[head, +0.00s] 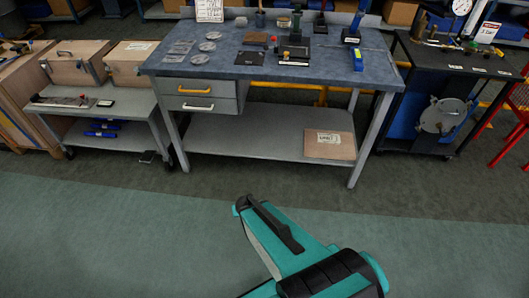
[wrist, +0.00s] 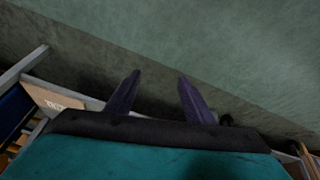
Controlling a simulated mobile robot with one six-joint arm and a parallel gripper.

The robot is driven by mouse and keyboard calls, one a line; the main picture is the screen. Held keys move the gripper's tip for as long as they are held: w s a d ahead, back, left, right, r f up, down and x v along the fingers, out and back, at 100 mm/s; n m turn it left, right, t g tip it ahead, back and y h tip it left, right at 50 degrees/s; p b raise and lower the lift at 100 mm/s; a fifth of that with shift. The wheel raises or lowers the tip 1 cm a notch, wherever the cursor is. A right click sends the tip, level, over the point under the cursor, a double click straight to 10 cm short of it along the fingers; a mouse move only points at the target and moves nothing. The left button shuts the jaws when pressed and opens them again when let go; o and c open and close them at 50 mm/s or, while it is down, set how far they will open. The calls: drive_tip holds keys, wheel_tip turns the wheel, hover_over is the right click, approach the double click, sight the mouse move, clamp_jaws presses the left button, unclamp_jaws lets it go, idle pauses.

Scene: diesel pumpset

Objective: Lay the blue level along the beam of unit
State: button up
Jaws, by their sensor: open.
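A small blue bar-shaped thing (head: 357,60), which may be the blue level, lies near the right end of the grey workbench top (head: 225,62) in the head view. It is too small to be sure. A beam of a pumpset unit cannot be made out in either view. My gripper (wrist: 160,76) shows in the wrist view with its two dark fingers apart and nothing between them. It points at bare floor, well away from the bench top. In the head view my teal arm reaches in from below, in front of the bench.
A brown board (head: 330,144) lies on the bench's lower shelf. A low grey cart (head: 85,112) at left carries wooden boxes above and blue things (head: 103,130) below. A dark cart (head: 440,70) and red frame (head: 515,125) stand at right. The green floor (head: 120,235) in front is clear.

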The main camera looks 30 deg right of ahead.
drive_tip(key=s+a+n+g+y, duration=0.1)
drive_tip(key=s+a+g, duration=0.2)
drive_tip(key=s, duration=0.4)
drive_tip(key=s+a+n+g, duration=0.1)
drive_tip(key=s+a+g, duration=0.2)
drive_tip(key=s, duration=0.5)
drive_tip(key=s+a+f+n+g+y, duration=0.1)
drive_tip(key=s+a+n+g, duration=0.1)
drive_tip(key=s, duration=0.6)
drive_tip(key=shift+s+a+g+y, duration=0.2)
drive_tip(key=shift+a+g+y, duration=0.1)
drive_tip(key=shift+a+g, duration=0.45)
drive_tip(key=c, duration=0.4)
